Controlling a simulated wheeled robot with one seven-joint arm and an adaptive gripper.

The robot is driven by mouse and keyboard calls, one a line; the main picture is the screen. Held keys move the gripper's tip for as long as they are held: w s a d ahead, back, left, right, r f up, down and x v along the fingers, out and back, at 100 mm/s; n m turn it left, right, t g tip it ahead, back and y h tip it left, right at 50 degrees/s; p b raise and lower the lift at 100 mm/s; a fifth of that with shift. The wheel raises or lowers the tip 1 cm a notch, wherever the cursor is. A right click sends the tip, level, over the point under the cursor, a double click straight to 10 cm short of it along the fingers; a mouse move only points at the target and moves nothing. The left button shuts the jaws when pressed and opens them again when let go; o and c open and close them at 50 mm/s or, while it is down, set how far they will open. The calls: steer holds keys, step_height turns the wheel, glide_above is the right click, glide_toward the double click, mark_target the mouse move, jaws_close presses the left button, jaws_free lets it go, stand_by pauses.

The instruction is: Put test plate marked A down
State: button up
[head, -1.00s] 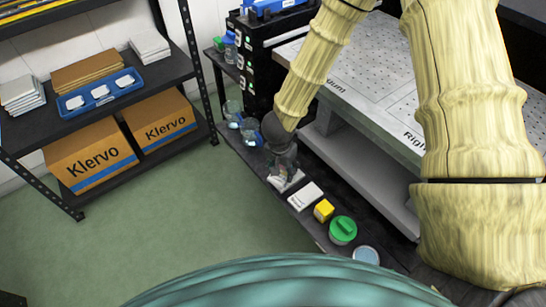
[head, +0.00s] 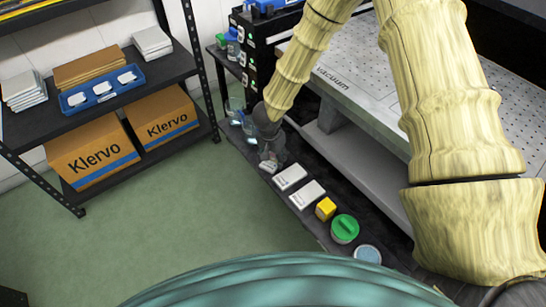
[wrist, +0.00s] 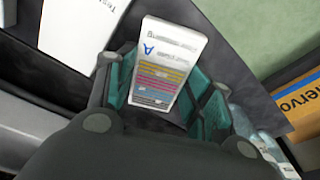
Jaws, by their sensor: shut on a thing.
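Test plate A is a small white plate with a blue letter A and coloured printed bands in the wrist view (wrist: 170,62). My gripper (wrist: 166,92) is shut on it, with a teal finger pad on each side. In the head view my gripper (head: 270,152) is low over the far part of a dark narrow shelf (head: 318,226). A small pale end of the plate (head: 267,166) shows below the fingers there. Whether the plate touches the shelf I cannot tell.
Two white plates (head: 289,177) (head: 307,194), a yellow block (head: 325,208), a green-lidded jar (head: 344,228) and a blue round container (head: 367,254) line the shelf. Glass jars (head: 236,106) stand beyond my gripper. A perforated bench (head: 350,92) is at the right.

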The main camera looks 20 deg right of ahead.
mark_target(271, 162)
stand_by(0.3)
steer(key=o, duration=1.1)
steer(key=shift+c, duration=0.2)
step_height(271, 162, up, 12)
steer(key=s+a+p, duration=0.1)
steer(key=p, duration=0.1)
steer(key=shift+s+a, duration=0.15)
